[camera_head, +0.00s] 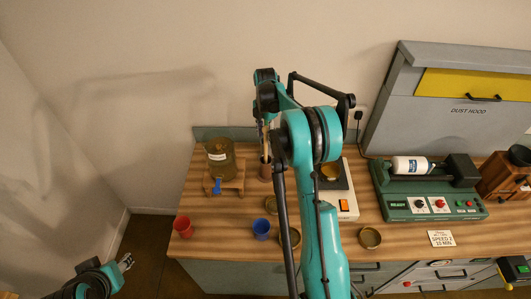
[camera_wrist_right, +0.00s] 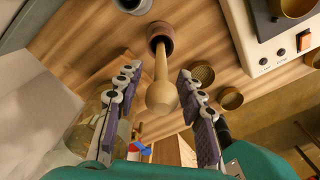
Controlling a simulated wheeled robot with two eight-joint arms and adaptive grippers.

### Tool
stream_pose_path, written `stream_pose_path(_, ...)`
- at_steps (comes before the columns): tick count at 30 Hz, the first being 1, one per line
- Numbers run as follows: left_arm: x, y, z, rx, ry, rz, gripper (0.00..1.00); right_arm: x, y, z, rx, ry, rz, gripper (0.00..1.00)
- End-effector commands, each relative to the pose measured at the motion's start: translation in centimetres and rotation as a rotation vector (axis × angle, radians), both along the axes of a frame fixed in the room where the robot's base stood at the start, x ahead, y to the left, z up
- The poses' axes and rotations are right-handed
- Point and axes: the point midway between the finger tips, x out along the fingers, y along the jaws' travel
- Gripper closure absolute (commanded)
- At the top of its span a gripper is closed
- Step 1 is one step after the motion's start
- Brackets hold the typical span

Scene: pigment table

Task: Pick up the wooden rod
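The wooden rod (camera_wrist_right: 160,75) is pale, with a rounded knob at its near end. In the right wrist view its far end sits in a small brown cup (camera_wrist_right: 160,38). My right gripper (camera_wrist_right: 158,112) is open, its purple-padded fingers on either side of the knob with gaps on both sides. In the head view the rod (camera_head: 267,142) is partly hidden by my right gripper (camera_head: 265,140), above the brown cup (camera_head: 265,172). My left gripper (camera_head: 126,262) is low at the left, away from the table; its fingertips look apart.
A brown jar (camera_head: 220,162) stands on a wooden stand left of the rod. A red cup (camera_head: 183,226), a blue cup (camera_head: 261,228) and several brass dishes (camera_head: 370,238) are nearer the front. A white hotplate (camera_head: 347,203) and a green roller machine (camera_head: 430,205) stand to the right.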

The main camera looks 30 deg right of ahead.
Motion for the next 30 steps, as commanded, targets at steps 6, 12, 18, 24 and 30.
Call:
stream_pose_path(6,0.0,0.0,0.1,0.0,0.0,0.0,0.6,0.0,0.0,-3.1,0.0,0.0,-0.001,0.61)
stream_pose_path(12,0.0,0.0,0.1,0.0,0.0,0.0,0.6,0.0,0.0,-5.3,0.0,0.0,-0.001,0.61)
stream_pose_path(18,0.0,0.0,0.1,0.0,0.0,0.0,0.6,0.0,0.0,-5.4,0.0,0.0,-0.001,0.61)
stream_pose_path(24,0.0,0.0,0.1,0.0,0.0,0.0,0.6,0.0,0.0,-5.4,0.0,0.0,-0.001,1.0)
stream_pose_path(30,0.0,0.0,0.1,0.0,0.0,0.0,0.6,0.0,0.0,-5.4,0.0,0.0,-0.001,1.0)
